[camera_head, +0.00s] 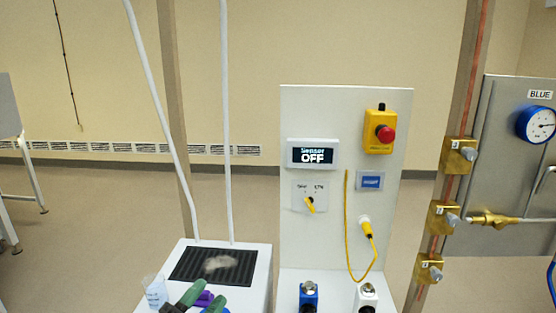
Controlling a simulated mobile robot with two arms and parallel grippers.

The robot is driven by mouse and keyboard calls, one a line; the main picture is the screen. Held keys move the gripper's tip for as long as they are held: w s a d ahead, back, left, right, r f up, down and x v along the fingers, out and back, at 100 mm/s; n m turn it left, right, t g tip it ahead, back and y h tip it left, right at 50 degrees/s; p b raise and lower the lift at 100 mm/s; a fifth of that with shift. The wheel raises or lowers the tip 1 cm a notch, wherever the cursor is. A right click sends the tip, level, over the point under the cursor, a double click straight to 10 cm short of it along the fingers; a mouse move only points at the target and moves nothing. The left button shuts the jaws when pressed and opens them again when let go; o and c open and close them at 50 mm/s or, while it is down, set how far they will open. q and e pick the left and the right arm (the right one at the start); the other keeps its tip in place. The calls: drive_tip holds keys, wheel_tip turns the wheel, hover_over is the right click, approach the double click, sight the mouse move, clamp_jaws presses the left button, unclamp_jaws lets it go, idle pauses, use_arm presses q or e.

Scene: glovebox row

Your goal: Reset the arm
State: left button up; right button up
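My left gripper (199,298) shows only in part at the bottom edge, in front of the white stand. Its dark green fingertips look apart, with a small purple thing (205,298) between or behind them. I cannot tell whether they touch it. The rest of the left arm is out of frame. My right gripper is not in view.
The white stand (257,271) bears a black ribbed mat (188,266) with a pale patch and a clear beaker (155,291) at its front left. Pipework with a blue gauge (538,124) stands right.

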use_arm(q)
drive_tip(key=s+a+f+n+g+y, duration=0.3)
drive_tip(key=a+f+n+y, duration=0.2)
drive_tip(key=f+n+y, duration=0.2)
drive_tip(key=s+a+f+n+g+y, duration=0.3)
drive_tip(key=s+a+f+n+y, duration=0.1)
drive_tip(key=f+n+y, duration=0.25)
drive_tip(key=s+f+n+g+h, duration=0.1)
drive_tip(key=s+f+g, duration=0.4)
drive_tip(key=s, duration=0.3)
drive_tip(key=s+f+g+h, duration=0.1)
drive_tip(key=s+f+g, duration=0.35)
drive_tip(key=s, duration=0.35)
wheel_tip(320, 180, down, 28)
drive_tip(key=s+g, duration=0.2)
drive_tip(key=s+a+f, duration=0.2)
drive_tip(key=s+f, duration=1.1)
drive_tip(key=s, duration=0.2)
drive_tip(key=shift+s+f+g, duration=0.2)
drive_tip(key=shift+f+g, duration=0.15)
drive_tip(key=shift+f, duration=0.05)
